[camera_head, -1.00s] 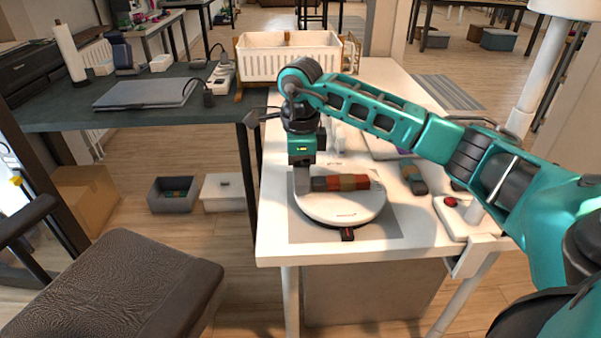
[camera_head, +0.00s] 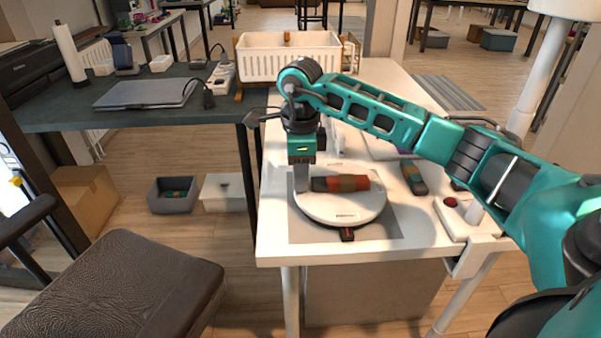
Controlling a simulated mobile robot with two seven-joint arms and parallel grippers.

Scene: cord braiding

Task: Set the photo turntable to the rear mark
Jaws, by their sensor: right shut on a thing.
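The photo turntable (camera_head: 345,209) is a round white disc on a grey mat (camera_head: 395,232) near the front left of the white table. A red and brown cylindrical bundle (camera_head: 350,184) lies across its top. A small dark marker (camera_head: 347,234) with an orange part sits at the turntable's front edge. My right gripper (camera_head: 301,185) points down at the turntable's left edge and is shut there, seemingly on the turntable's rim or a part by it; the fingertips are small and partly hidden. The rear of the disc is partly behind the gripper. My left gripper is not in view.
A white basket (camera_head: 288,62) stands at the table's back left. A dark block (camera_head: 414,179) and a white box with a red button (camera_head: 451,203) lie right of the turntable. A chair (camera_head: 115,290) stands front left. The table's front strip is clear.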

